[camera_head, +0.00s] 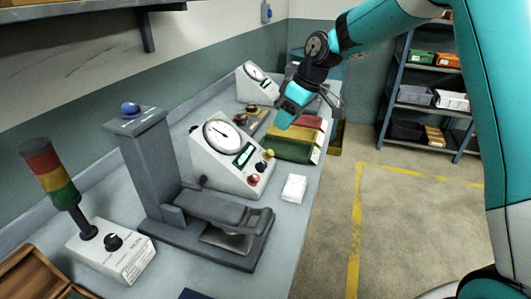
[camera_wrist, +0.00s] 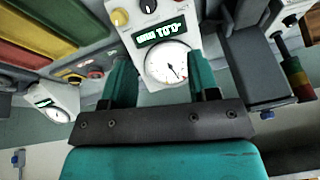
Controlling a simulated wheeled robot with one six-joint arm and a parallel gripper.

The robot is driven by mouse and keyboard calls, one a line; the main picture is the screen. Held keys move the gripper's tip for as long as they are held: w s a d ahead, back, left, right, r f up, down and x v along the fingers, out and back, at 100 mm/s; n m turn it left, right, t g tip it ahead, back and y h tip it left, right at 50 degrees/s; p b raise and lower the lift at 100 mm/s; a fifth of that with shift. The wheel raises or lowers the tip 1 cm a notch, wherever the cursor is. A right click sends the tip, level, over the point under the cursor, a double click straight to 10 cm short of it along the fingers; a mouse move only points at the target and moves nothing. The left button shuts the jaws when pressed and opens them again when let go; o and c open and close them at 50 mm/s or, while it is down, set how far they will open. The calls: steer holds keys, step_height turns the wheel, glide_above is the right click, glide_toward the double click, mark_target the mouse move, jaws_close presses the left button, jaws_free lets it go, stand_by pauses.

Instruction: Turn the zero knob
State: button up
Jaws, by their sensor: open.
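A white slanted gauge box (camera_head: 225,158) stands on the bench, with a round dial (camera_head: 222,134), a green-lit display and yellow (camera_head: 268,154), black (camera_head: 261,167) and red (camera_head: 253,179) knobs or buttons. I cannot read which one is the zero knob. In the wrist view the dial (camera_wrist: 168,64) shows between my fingers, with the yellow knob (camera_wrist: 119,17) and black knob (camera_wrist: 148,5) near the top edge. My gripper (camera_head: 284,118) is open and empty, raised above and behind the box, apart from it; its two fingers (camera_wrist: 163,80) are spread wide.
A grey press (camera_head: 150,165) stands left of the box, with a stack light (camera_head: 50,172) on a knobbed base beyond. Coloured bins (camera_head: 292,145) and a second gauge box (camera_head: 253,82) lie behind. A small white block (camera_head: 294,188) sits near the bench edge. The floor at right is clear.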

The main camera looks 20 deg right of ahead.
steer(key=w+d, duration=0.1)
steer(key=w, duration=0.1)
steer(key=p, duration=0.4)
glide_toward(264, 163)
steer(key=x, duration=0.9)
steer(key=shift+w+f, duration=0.1)
steer(key=shift+f, duration=0.15)
